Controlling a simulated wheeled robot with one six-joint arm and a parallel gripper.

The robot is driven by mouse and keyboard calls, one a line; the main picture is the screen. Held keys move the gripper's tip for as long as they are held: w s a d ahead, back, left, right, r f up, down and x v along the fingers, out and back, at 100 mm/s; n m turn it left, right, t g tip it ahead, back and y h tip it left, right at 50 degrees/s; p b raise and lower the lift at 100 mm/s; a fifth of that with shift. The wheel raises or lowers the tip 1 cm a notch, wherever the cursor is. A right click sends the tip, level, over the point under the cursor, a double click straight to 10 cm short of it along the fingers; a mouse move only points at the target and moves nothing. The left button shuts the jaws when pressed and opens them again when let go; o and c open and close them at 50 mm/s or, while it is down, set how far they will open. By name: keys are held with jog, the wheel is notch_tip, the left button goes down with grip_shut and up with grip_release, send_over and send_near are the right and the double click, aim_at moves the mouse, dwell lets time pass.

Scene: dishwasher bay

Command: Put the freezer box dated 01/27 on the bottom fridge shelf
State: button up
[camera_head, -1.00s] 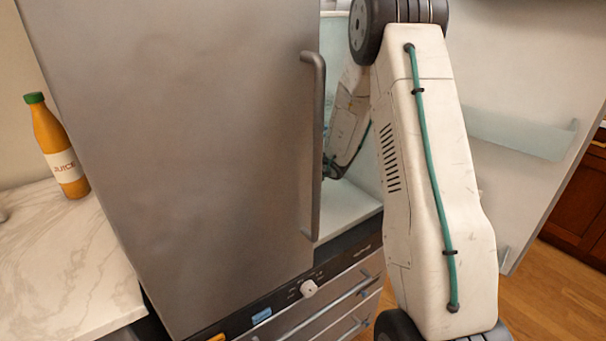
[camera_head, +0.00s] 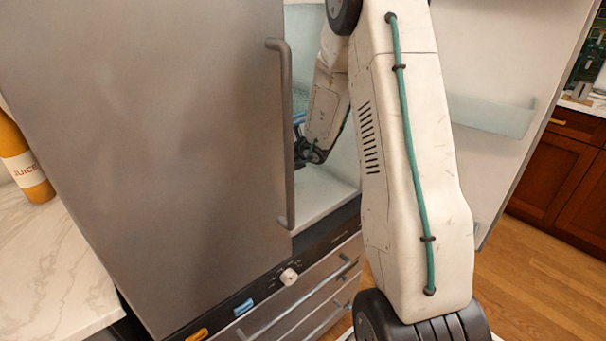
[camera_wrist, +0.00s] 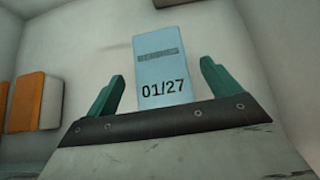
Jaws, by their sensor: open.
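The box dated 01/27 (camera_wrist: 163,68) is light blue with dark print and stands upright in the wrist view. My gripper (camera_wrist: 162,88) is open, with its green fingers spread on either side of the box in the picture. Gaps show between the box and both fingers. The box's lower end is hidden behind the dark gripper bar. In the head view my arm reaches into the open right side of the fridge (camera_head: 322,200), and the fingers are mostly hidden behind the closed left door.
An orange box (camera_wrist: 26,101) stands to the left inside the fridge. The closed steel left door (camera_head: 165,130) has a long handle (camera_head: 284,135). The right door (camera_head: 480,60) stands open. Drawers (camera_head: 300,300) lie below. A juice bottle (camera_head: 25,165) stands on the marble counter (camera_head: 45,265).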

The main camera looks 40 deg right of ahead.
jog(key=s, duration=1.2)
jog(key=shift+s+d+r, duration=0.25)
jog(key=shift+s, duration=0.1)
